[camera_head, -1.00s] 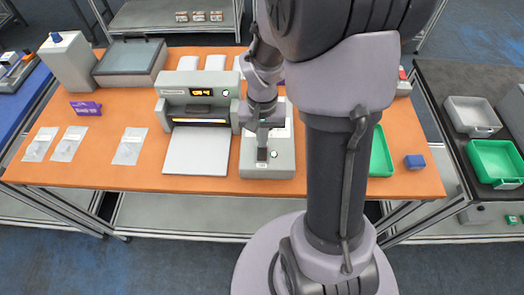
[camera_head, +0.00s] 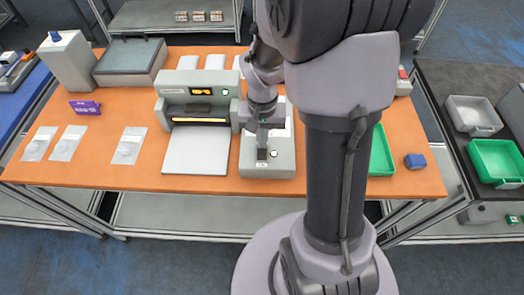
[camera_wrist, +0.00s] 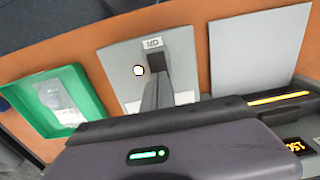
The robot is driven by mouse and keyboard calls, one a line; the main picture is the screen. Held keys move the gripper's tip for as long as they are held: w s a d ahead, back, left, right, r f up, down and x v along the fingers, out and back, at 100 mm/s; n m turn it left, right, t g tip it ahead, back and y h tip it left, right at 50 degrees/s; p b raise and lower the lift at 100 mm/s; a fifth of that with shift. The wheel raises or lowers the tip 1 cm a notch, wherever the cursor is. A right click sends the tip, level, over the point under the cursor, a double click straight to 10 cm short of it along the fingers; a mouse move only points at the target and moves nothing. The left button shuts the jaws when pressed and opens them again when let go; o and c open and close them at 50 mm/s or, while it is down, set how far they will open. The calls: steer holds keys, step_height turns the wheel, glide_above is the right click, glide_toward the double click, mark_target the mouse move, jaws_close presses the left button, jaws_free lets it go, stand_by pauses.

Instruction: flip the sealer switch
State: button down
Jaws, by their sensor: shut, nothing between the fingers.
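The sealer (camera_head: 198,105) is a grey machine with a glowing slot, a lit yellow display and a flat plate in front. To its right, a grey control box (camera_head: 283,163) carries a black switch (camera_head: 262,155) and a small round white lamp (camera_head: 274,153). In the wrist view the switch (camera_wrist: 157,62) sits by a label, with the lamp (camera_wrist: 138,70) beside it. My gripper (camera_head: 262,145) is shut and empty, pointing down at the switch. Its fingers (camera_wrist: 158,88) partly cover the switch; I cannot tell whether they touch it or which way it is tipped.
A green tray (camera_head: 380,155) and a blue block (camera_head: 415,161) lie right of my arm. Several clear packets (camera_head: 128,146) and a purple box (camera_head: 85,107) lie at the left of the orange table (camera_head: 110,175). My arm hides part of the table.

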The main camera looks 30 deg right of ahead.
steer(key=shift+f+b, duration=0.5)
steer(key=shift+f, duration=0.1)
step_height(320, 180, up, 7)
steer(key=p, duration=0.6)
steer(key=shift+r, duration=0.15)
steer(key=s+a+r+n+t+y+b, duration=0.1)
steer(key=s+a+r+t+b, duration=0.2)
steer(key=a, duration=0.4)
steer(key=s+a+r+n+t+y+b, duration=0.1)
steer(key=s+a+r+t+b, duration=0.1)
steer(key=s+a+r+b, duration=0.2)
steer(key=s+a+b, duration=0.3)
steer(key=s, duration=0.1)
steer(key=shift+s+a+r+t+b, duration=0.2)
steer(key=shift+a+r+t+b, duration=0.1)
steer(key=shift+r+t+b, duration=0.1)
